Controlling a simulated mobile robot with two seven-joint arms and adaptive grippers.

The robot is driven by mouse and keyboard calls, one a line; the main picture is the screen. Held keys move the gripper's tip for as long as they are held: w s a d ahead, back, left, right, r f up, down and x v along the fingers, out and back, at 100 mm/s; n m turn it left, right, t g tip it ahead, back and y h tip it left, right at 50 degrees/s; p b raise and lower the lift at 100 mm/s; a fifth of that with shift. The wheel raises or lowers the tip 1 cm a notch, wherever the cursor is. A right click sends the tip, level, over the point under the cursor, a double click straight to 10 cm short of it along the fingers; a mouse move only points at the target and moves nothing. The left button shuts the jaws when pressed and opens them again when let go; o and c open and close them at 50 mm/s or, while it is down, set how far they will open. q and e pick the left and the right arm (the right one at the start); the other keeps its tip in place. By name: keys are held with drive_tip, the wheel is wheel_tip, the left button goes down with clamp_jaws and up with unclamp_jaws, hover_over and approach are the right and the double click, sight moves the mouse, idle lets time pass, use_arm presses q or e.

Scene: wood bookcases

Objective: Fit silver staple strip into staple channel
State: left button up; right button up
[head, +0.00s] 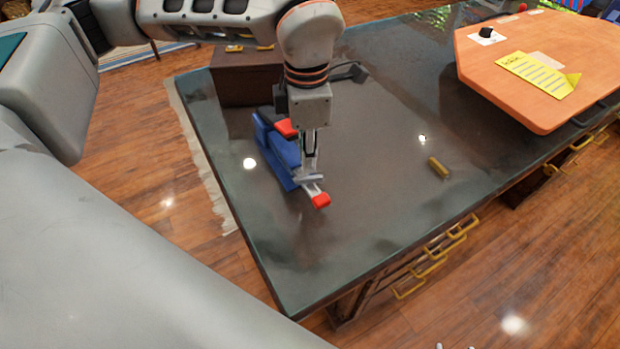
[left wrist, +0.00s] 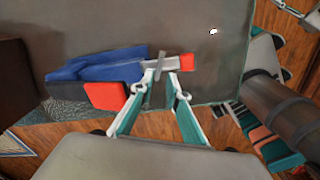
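A blue stapler with red parts (head: 273,146) lies on the dark table, its silver channel (head: 314,190) ending in a red tip. It also shows in the left wrist view (left wrist: 108,64). My left gripper (head: 308,174) points down over the channel near the red tip. A silver staple strip (left wrist: 155,69) is between its fingertips, which look closed on it. The strip lies across the channel at an angle, not along it. I cannot tell whether it touches the channel. Small pale tips at the bottom edge of the head view may be my right gripper, barely visible.
A brown box (head: 245,80) stands behind the stapler. A small brass-coloured object (head: 438,167) lies to the right on the table (head: 380,215). An orange board (head: 540,50) with a yellow note is at the far right. The tabletop between is clear.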

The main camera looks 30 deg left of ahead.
sight(309, 177)
use_arm(q)
drive_tip(key=shift+f, duration=0.4)
drive_tip(key=f, duration=0.4)
drive_tip(key=shift+w+f+b, duration=0.2)
drive_tip(key=shift+f+b, duration=0.1)
drive_tip(key=shift+b, duration=0.1)
clamp_jaws()
drive_tip(key=shift+r, duration=0.15)
